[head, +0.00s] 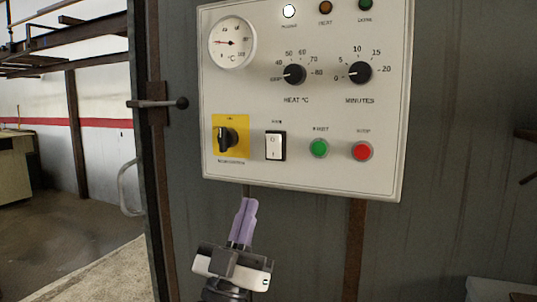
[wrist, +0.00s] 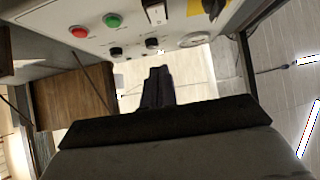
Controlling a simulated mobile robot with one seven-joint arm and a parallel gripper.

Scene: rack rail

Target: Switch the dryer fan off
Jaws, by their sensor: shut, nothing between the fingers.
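The fan switch (head: 275,146) is a white rocker in a black frame, low on the pale control panel (head: 300,180). It has a small label above it and marks at its top and bottom; I cannot tell which half is pressed in. The rocker also shows at the top of the wrist view (wrist: 155,12). My gripper (head: 248,202) has purple fingers, shut together and empty, pointing up. In the head view the fingertips are just below the panel's lower edge, below and left of the rocker, apart from it. In the wrist view the fingers (wrist: 158,72) look dark.
Beside the rocker are a black rotary switch on a yellow plate (head: 243,121), a green button (head: 319,149) and a red button (head: 362,151). Above are the heat knob (head: 295,74), minutes knob (head: 359,73) and a gauge (head: 232,42). A door handle (head: 130,188) is left.

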